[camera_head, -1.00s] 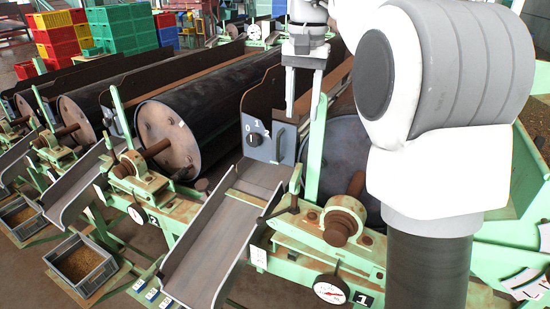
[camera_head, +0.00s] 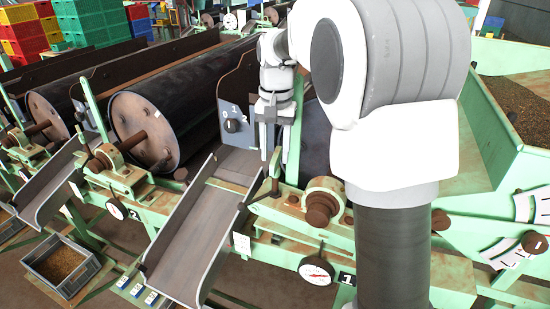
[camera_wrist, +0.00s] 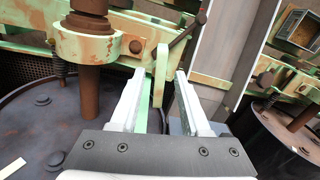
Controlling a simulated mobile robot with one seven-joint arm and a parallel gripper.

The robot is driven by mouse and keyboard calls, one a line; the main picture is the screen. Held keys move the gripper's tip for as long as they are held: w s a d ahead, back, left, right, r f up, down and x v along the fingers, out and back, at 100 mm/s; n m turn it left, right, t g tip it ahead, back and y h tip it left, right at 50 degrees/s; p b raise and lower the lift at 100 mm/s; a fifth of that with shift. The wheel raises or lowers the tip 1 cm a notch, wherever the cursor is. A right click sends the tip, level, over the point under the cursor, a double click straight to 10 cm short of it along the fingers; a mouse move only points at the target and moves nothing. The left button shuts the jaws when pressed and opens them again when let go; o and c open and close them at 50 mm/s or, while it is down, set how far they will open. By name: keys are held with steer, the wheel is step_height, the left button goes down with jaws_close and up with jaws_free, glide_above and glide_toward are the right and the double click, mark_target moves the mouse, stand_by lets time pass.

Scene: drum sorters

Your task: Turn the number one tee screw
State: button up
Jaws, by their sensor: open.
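The number one tee screw (camera_head: 274,181) is a dark, rusty bar on the green frame of the front machine, just right of the chute top. In the wrist view a dark rod (camera_wrist: 187,32), apparently part of it, slants beyond the fingertips next to a green post. My gripper (camera_head: 275,158) points down at the tee screw in the head view, its fingers apart. In the wrist view my gripper (camera_wrist: 160,73) is open and empty, with the green post showing between its fingertips. Whether the fingers touch the tee screw cannot be told.
A "1" plate (camera_head: 347,279) and a round gauge (camera_head: 316,270) are on the frame below. A rusty bearing (camera_head: 323,206) is right of the tee screw. A grey chute (camera_head: 195,241) slopes down at left.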

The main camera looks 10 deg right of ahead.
steer(key=shift+f, duration=0.85)
steer(key=shift+c, duration=0.3)
jaws_close()
